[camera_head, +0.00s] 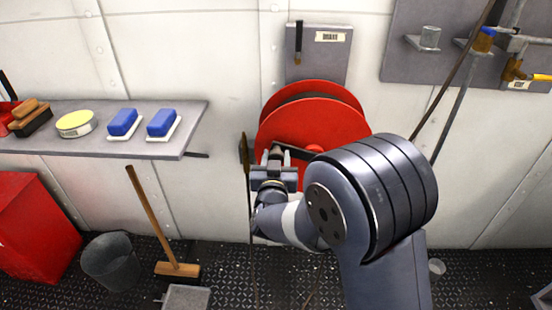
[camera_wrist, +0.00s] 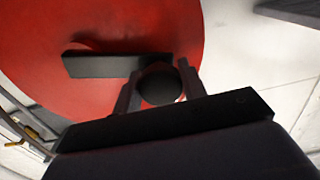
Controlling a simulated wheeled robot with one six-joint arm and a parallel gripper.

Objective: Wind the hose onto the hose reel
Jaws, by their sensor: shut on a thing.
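The red hose reel (camera_head: 310,120) is mounted on the white wall, partly hidden behind my arm. Its red disc (camera_wrist: 40,50) fills much of the wrist view. A black crank arm (camera_wrist: 115,65) lies across the disc and also shows in the head view (camera_head: 297,153). My gripper (camera_head: 275,160) is in front of the reel's left side. In the wrist view its two fingers (camera_wrist: 160,85) are shut on the dark round crank handle (camera_wrist: 160,84), one finger on each side. I cannot make out the hose with certainty.
A grey shelf (camera_head: 190,125) at left holds brushes, a yellow-topped tin (camera_head: 76,123) and blue sponges (camera_head: 123,121). Below stand a red cabinet (camera_head: 30,225), a bucket (camera_head: 110,258) and a broom (camera_head: 177,269). A tool panel (camera_head: 400,60) hangs at upper right.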

